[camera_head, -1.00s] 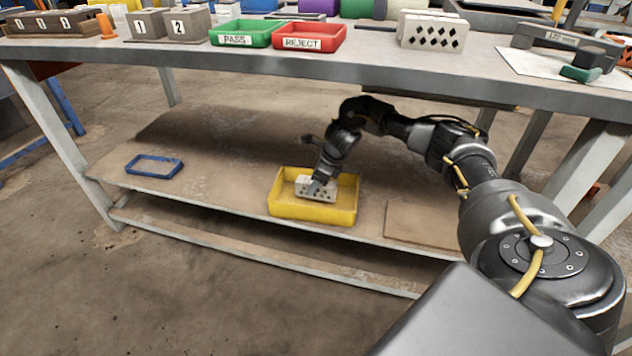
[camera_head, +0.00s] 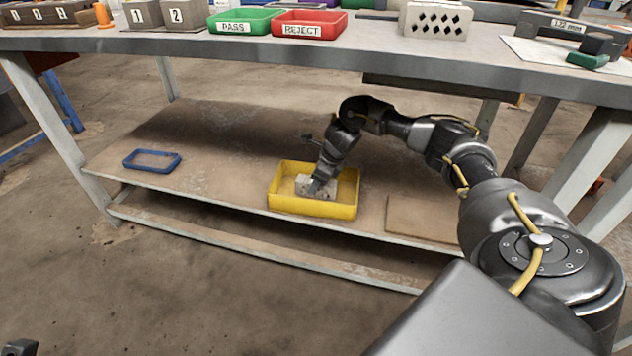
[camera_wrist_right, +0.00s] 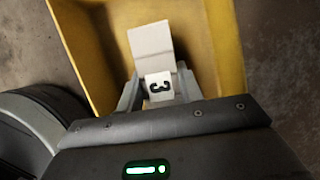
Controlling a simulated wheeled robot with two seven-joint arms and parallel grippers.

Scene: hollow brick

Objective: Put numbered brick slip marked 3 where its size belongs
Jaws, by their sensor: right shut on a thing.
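The brick slip marked 3 is a pale block with a black 3 on a white label (camera_wrist_right: 158,87). In the right wrist view it stands between the two fingers of my right gripper (camera_wrist_right: 157,92), which is shut on it. In the head view the pale slip (camera_head: 328,188) and my right gripper (camera_head: 317,185) are inside a yellow tray (camera_head: 310,207) on the lower shelf. I cannot tell whether the slip touches the tray floor. A small dark part at the bottom left corner of the head view may be my left gripper (camera_head: 20,348); its fingers are not clear.
On the worktop above stand grey blocks marked 1 and 2 (camera_head: 165,14), a green PASS tray (camera_head: 234,27), a red REJECT tray (camera_head: 302,29) and a pale hollow brick (camera_head: 437,22).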

